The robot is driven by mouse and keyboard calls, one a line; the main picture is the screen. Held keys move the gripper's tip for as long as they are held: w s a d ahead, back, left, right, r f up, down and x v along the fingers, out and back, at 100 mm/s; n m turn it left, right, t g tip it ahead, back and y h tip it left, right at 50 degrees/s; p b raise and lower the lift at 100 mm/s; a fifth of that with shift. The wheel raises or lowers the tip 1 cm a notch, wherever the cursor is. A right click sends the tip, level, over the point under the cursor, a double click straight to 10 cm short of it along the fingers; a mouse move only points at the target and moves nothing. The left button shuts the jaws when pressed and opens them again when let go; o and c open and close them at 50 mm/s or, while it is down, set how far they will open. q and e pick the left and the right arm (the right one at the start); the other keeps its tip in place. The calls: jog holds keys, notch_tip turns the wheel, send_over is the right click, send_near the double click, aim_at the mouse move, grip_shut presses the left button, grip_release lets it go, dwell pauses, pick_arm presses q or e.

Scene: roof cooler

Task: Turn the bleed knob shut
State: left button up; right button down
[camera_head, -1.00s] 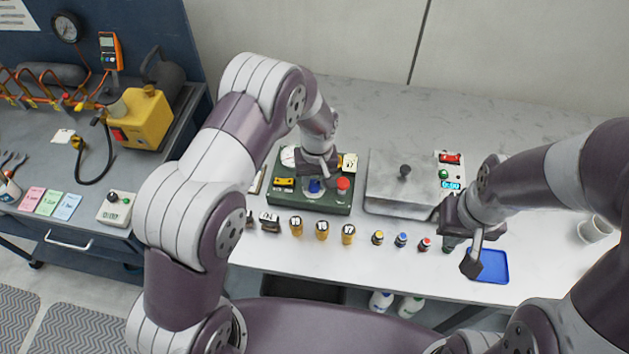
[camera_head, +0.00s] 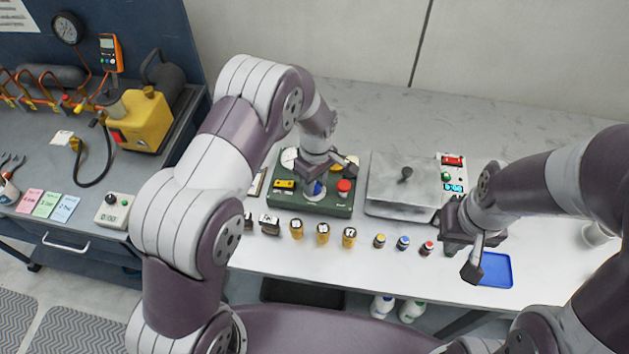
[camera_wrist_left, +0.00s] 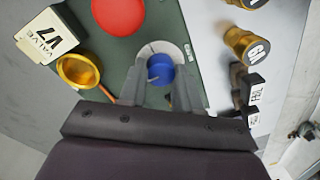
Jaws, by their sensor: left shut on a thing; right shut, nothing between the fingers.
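The bleed knob appears to be the blue knob (camera_wrist_left: 159,70), on a pale round plate on the green panel (camera_head: 335,209). The blue knob also shows in the head view (camera_head: 314,188), partly covered by my gripper. My left gripper (camera_wrist_left: 158,80) comes down over it, with one finger on each side, shut on it. A dark line runs across the knob's top. A red button (camera_head: 344,186) sits beside it on the same panel. My right gripper (camera_head: 474,262) is shut and empty, near the blue tray.
A blue tray (camera_head: 497,270) lies at the right. A yellow pump (camera_head: 146,119) stands on the left bench.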

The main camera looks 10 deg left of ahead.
aim_at(316, 183)
pick_arm(q)
jog(key=shift+w+r, duration=0.15)
jog(key=shift+r, duration=0.05)
dwell(0.3)
jog(key=o, duration=1)
jog(key=shift+o, duration=0.2)
jog(key=shift+f, duration=0.1)
notch_tip(316, 183, up, 13)
jog(key=b, duration=0.1)
jog(key=shift+d+f, duration=0.15)
jog(key=shift+w, duration=0.1)
